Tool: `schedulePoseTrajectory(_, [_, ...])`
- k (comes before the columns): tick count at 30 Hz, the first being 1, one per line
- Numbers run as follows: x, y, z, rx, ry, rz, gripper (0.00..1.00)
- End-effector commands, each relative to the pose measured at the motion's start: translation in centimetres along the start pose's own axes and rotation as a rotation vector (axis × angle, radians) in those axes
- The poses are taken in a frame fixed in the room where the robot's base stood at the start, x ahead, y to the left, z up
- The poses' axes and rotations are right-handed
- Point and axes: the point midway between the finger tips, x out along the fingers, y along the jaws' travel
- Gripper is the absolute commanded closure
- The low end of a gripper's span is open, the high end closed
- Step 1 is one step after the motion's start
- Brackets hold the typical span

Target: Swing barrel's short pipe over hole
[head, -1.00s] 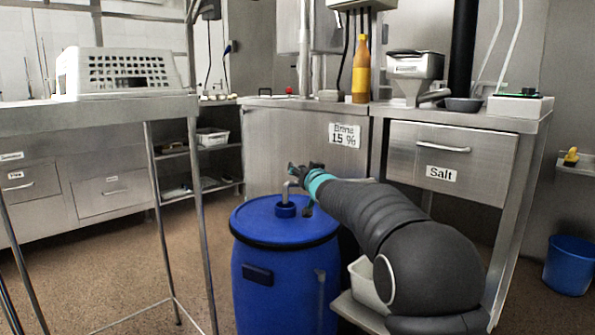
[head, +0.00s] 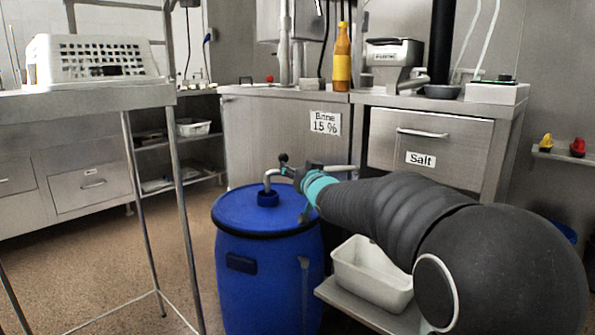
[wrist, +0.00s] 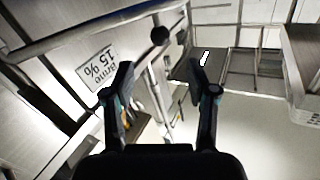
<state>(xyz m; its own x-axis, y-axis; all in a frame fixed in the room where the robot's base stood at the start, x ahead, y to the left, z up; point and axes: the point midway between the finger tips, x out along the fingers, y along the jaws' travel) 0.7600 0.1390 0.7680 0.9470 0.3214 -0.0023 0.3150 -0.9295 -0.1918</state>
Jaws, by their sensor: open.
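The blue barrel (head: 268,275) stands on the floor in the head view. A short grey bent pipe (head: 268,184) rises from the blue cap on its lid and bends right toward my gripper (head: 288,169). My gripper is just above the lid, close to the bent end; whether it touches the pipe is unclear. In the wrist view, my gripper (wrist: 160,82) has its fingers spread, with nothing clearly held between them. A dark round knob (wrist: 160,35) shows beyond the fingertips; it also shows in the head view (head: 283,157). I cannot make out the hole.
The cabinet marked Brine 15 % (head: 275,135) stands behind the barrel. The Salt drawer (head: 424,140) is to its right. A white bin (head: 372,275) sits on a low shelf right of the barrel. A metal table (head: 85,98) with a white basket stands left.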

Motion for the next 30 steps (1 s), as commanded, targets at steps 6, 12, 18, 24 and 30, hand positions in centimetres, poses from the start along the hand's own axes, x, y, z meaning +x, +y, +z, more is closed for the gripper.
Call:
schedulePoseTrajectory(6, [-0.8,0.0,0.0,0.000,0.000,0.000,0.43])
schedulePoseTrajectory(12, [-0.7,0.0,0.0,0.000,0.000,0.000,0.45])
schedulePoseTrajectory(18, [-2.4,0.8,-0.3,-0.008,-0.027,0.042,0.95])
schedulePoseTrajectory(24, [-9.8,3.4,0.2,-0.038,-0.169,0.198,1.00])
schedulePoseTrajectory(30, [-20.4,5.3,3.3,-0.053,-0.388,0.345,1.00])
